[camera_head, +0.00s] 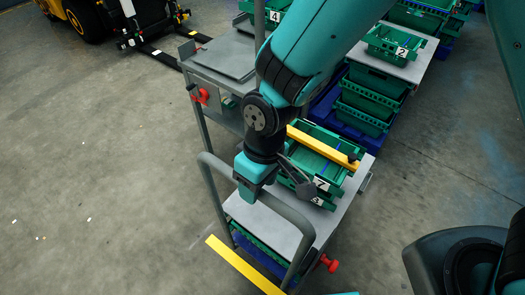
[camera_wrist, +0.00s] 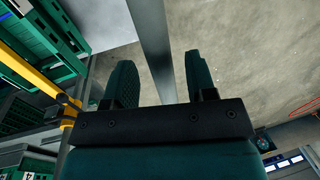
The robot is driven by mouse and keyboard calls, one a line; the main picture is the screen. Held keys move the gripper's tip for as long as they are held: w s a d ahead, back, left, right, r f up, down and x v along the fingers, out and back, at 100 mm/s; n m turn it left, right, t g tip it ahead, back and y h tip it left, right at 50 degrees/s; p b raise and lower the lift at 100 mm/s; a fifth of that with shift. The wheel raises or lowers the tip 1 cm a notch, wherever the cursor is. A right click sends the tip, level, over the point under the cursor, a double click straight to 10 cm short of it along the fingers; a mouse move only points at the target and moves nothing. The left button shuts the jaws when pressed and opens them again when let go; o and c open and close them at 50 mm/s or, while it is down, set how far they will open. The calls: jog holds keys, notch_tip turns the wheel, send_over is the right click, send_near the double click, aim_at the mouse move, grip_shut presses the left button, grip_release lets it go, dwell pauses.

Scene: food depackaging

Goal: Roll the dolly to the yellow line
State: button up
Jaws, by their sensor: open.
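The dolly is a grey cart with a bare deck (camera_head: 270,228), a tubular push handle (camera_head: 290,213) at its near end, and green crates (camera_head: 318,160) on top. The yellow line (camera_head: 243,265) is on the floor beside the dolly's lower left end. My gripper (camera_head: 244,194) is at the handle, hiding part of it. In the wrist view, my gripper's two fingers (camera_wrist: 160,62) are spread, with the grey handle bar (camera_wrist: 152,40) running between them. The bar looks clear of both fingers. The dolly's wheels are mostly hidden.
A second grey cart (camera_head: 225,55) stands just behind the dolly. Stacked green crates (camera_head: 370,95) on blue bases stand at the upper right. A yellow and black vehicle (camera_head: 85,18) is at the upper left. The concrete floor (camera_head: 90,170) at left is open.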

notch_tip(320, 180, up, 16)
jog(key=w+d+b, duration=0.1)
jog(key=w+d, duration=0.1)
jog(key=shift+w+b, duration=0.2)
jog(key=shift+b, duration=0.1)
jog(key=shift+d, duration=0.1)
jog(key=s+d+r+m+t+y, duration=0.1)
jog(key=s+d+r+m+y, duration=0.1)
jog(key=s+d, duration=0.6)
jog(key=d+r, duration=0.1)
jog(key=d, duration=0.3)
jog(key=shift+s+r+m+t+y, duration=0.2)
jog(key=shift+r+m+t+y, duration=0.1)
jog(key=shift+r+m+y, duration=0.1)
jog(key=shift+a, duration=0.1)
